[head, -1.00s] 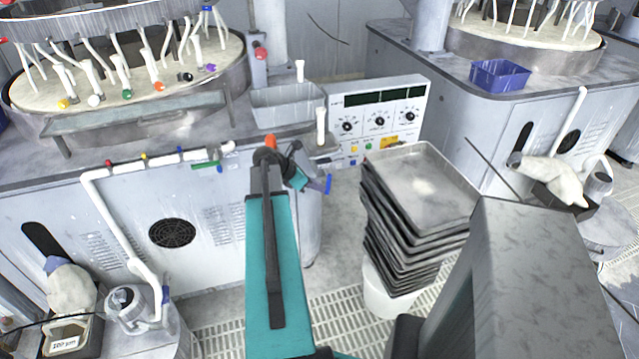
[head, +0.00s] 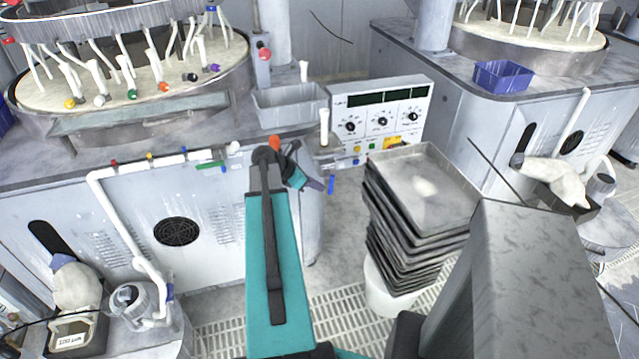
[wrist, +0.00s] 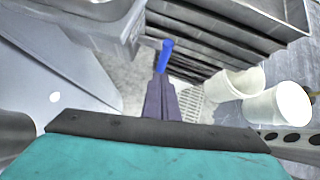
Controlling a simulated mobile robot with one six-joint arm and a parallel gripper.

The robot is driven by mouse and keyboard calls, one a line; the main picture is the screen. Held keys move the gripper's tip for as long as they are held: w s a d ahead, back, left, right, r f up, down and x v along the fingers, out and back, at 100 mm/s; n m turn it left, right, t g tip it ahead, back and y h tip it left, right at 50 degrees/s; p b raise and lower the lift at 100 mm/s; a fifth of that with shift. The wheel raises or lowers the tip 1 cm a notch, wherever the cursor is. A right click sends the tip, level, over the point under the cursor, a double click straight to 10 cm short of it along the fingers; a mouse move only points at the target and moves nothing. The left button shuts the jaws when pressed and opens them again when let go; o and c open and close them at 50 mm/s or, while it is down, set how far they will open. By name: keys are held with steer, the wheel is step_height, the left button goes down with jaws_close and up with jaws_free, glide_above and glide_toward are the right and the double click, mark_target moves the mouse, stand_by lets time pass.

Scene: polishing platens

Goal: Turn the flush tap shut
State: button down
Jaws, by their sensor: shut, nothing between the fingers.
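A small blue lever (head: 331,185) hangs upright at the corner of the near cabinet, under the worktop edge. It also shows in the wrist view (wrist: 166,50), just past my fingertips. My gripper (head: 319,187) is shut and empty, its dark purple fingers close to the left of the lever. In the wrist view my gripper (wrist: 163,80) points at the lever; I cannot tell whether they touch. A white pipe with a green lever (head: 211,166) runs along the cabinet front at left. No label shows which lever is the flush tap.
A stack of dark metal trays (head: 425,190) stands close to the right of my gripper, on a white bucket (head: 390,295). A control panel (head: 382,120) is behind. A grey bin (head: 288,106) sits on the worktop. Grated floor shows below.

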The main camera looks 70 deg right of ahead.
steer(key=w+a+f+b+v, duration=0.1)
steer(key=f+v, duration=0.1)
steer(key=v, duration=1)
steer(key=shift+w+a, duration=0.2)
steer(key=shift+w, duration=0.05)
steer(key=m+t+p, duration=0.1)
steer(key=m, duration=0.7)
steer(key=s+d+m+t+p, duration=0.1)
steer(key=m, duration=0.7)
steer(key=s+d+r+m+t+p, duration=0.1)
steer(key=m, duration=0.6)
steer(key=shift+s+m, duration=0.15)
steer(key=shift+m, duration=0.25)
steer(key=shift+d+f, duration=0.1)
steer(key=shift+d, duration=0.05)
